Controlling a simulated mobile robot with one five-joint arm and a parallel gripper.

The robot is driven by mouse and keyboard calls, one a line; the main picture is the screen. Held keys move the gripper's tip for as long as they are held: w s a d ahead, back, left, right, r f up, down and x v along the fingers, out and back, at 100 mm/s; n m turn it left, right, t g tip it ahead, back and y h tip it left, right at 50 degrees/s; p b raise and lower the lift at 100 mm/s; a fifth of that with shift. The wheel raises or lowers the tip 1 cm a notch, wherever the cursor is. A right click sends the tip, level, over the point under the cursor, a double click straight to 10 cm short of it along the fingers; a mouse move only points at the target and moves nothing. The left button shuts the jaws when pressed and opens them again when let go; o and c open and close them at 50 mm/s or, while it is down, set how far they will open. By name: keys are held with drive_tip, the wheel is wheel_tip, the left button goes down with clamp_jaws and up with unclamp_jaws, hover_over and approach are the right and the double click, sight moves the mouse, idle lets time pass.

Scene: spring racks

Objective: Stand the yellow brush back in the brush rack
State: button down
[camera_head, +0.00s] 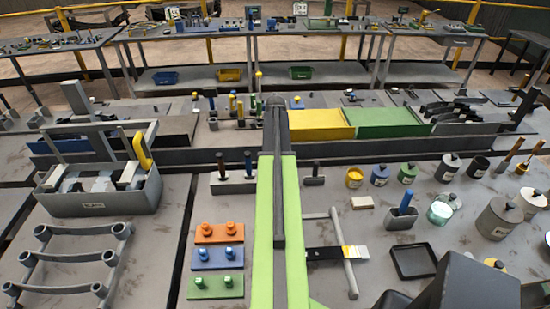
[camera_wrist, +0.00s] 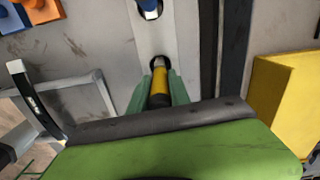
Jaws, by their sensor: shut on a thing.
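My gripper (camera_wrist: 160,92) is shut on the yellow brush (camera_wrist: 160,78) in the wrist view, its green fingers on either side of the brush. The brush's dark lower part runs down between the fingers. A grey rack strip (camera_wrist: 152,38) lies under and beyond it, with a dark round opening right at the brush's far end. I cannot tell whether the brush is inside that opening. A blue piece (camera_wrist: 150,8) stands in the strip farther up. In the head view my arm hides the fingertips, and several upright handles (camera_head: 232,104) stand just left of the arm's end.
A yellow block (camera_wrist: 285,105) is close on the right in the wrist view, and a grey frame (camera_wrist: 85,98) is on the left. In the head view, yellow (camera_head: 320,125) and green (camera_head: 390,122) panels lie right of my arm. A grey caddy (camera_head: 105,195) stands at left.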

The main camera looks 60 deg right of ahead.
drive_tip(key=shift+f+b, duration=1.25)
drive_tip(key=shift+f, duration=0.1)
drive_tip(key=c, duration=0.6)
unclamp_jaws()
drive_tip(key=shift+r, duration=0.1)
drive_tip(key=shift+c, duration=0.2)
wheel_tip(320, 180, up, 7)
drive_tip(key=p, duration=0.7)
drive_tip(key=shift+r, duration=0.1)
drive_tip(key=shift+s+f, duration=0.1)
drive_tip(key=shift+f, duration=0.1)
